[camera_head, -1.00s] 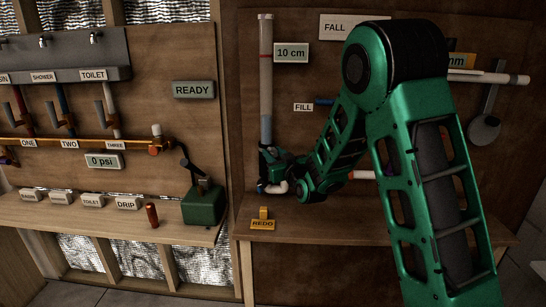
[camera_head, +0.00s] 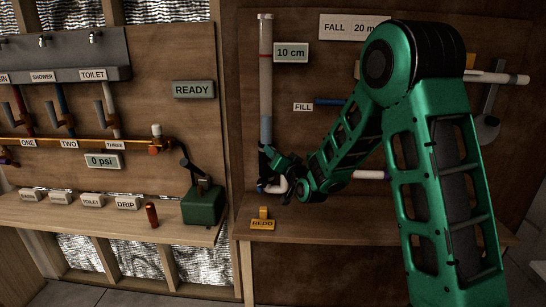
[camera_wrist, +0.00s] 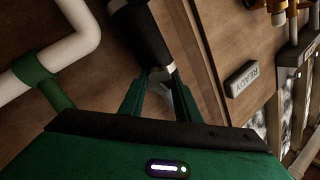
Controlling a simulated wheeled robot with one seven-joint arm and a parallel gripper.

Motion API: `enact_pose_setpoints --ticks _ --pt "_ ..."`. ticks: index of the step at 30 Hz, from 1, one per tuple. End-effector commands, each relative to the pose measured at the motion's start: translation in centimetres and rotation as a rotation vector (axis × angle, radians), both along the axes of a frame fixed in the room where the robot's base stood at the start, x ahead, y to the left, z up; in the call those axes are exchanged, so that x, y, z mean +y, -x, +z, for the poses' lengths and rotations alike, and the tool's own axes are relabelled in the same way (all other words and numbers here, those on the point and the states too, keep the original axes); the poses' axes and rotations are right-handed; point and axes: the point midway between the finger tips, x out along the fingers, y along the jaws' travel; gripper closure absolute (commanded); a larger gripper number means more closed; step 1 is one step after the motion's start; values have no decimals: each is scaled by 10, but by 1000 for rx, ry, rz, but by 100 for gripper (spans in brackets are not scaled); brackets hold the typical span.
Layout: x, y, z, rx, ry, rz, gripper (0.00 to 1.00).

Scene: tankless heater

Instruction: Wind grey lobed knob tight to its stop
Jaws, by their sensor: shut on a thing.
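My gripper (camera_head: 272,158) is at the lower end of the upright clear tube (camera_head: 266,80), above the right-hand bench. In the wrist view my gripper's green fingers (camera_wrist: 160,90) close from both sides on a small grey piece, which I take for the grey lobed knob (camera_wrist: 158,75). It sits at the end of a black cylinder (camera_wrist: 140,35) with a silver collar. The fingers hide most of the knob, so its lobes and its distance from any stop cannot be told. In the head view the knob is hidden by my gripper.
A white elbow pipe (camera_wrist: 70,45) runs close by my gripper in the wrist view. A yellow REDO block (camera_head: 263,221) stands on the bench below. A 10 cm sign (camera_head: 291,52) is beside the tube. A READY sign (camera_head: 193,89) and a green box (camera_head: 204,204) are left.

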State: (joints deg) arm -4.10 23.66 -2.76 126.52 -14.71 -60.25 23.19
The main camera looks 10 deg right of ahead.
Motion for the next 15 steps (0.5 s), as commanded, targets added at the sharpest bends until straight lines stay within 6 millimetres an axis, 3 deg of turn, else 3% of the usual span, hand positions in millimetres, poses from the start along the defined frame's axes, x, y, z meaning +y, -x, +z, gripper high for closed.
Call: enact_pose_setpoints --ticks 15 --pt "-5 0 -3 73 -460 -6 93"
